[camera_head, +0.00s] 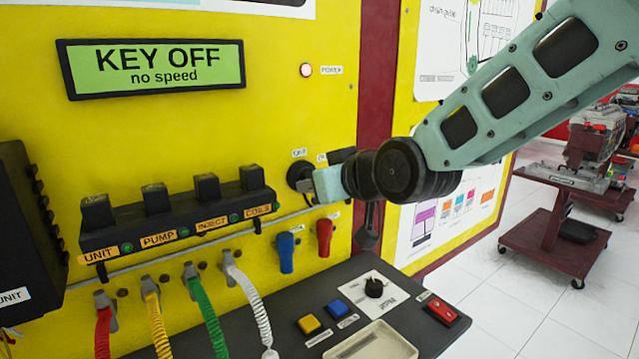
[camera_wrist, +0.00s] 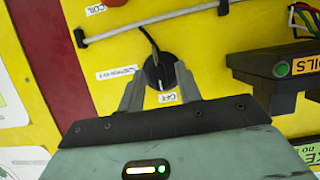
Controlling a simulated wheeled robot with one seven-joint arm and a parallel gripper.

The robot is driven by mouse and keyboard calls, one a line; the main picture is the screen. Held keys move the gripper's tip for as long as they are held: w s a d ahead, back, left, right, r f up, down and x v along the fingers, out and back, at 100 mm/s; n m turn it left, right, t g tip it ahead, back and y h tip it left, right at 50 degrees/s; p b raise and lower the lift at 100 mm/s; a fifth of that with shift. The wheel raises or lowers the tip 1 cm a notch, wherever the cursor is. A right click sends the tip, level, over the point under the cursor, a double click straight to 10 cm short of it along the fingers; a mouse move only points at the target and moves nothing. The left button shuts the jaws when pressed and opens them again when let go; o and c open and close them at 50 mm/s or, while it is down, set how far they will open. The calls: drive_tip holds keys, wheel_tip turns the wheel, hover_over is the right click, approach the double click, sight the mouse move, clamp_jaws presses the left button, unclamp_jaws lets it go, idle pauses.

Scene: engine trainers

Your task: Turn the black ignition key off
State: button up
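The black ignition key (camera_wrist: 160,68) sits in a round black switch on the yellow panel, with an OFF label below it in the wrist view. In the head view only the switch's dark edge (camera_head: 297,174) shows; my gripper hides the rest. My gripper (camera_head: 314,184) is right at the switch. In the wrist view my gripper (camera_wrist: 159,78) has its two grey fingers apart, one on each side of the key; I see no clear contact. The green display (camera_head: 152,67) reads "KEY OFF no speed".
A black row of connectors (camera_head: 175,215) runs left of the switch. Blue (camera_head: 286,250) and red (camera_head: 324,236) plugs hang below it. A dark shelf (camera_head: 275,300) with buttons, a knob and a pale tray juts out underneath. Trolleys (camera_head: 560,228) stand at the right.

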drive_tip(key=shift+s, duration=0.1)
drive_tip(key=p+v, duration=0.1)
drive_tip(key=v, duration=1.6)
drive_tip(key=shift+s+d, duration=0.1)
drive_tip(key=s+d+f+g+h, duration=0.2)
drive_tip(key=s+f+g, duration=0.3)
drive_tip(key=s+f, duration=0.3)
drive_tip(key=s+d+f+g+h, duration=0.2)
drive_tip(key=s+f+g+h, duration=0.3)
drive_tip(key=s+f, duration=0.4)
drive_tip(key=shift+f+n+g, duration=0.3)
drive_tip(key=shift+f+g, duration=0.3)
drive_tip(key=shift+f, duration=0.3)
drive_tip(key=shift+w+d, duration=0.1)
drive_tip(key=shift+d, duration=0.15)
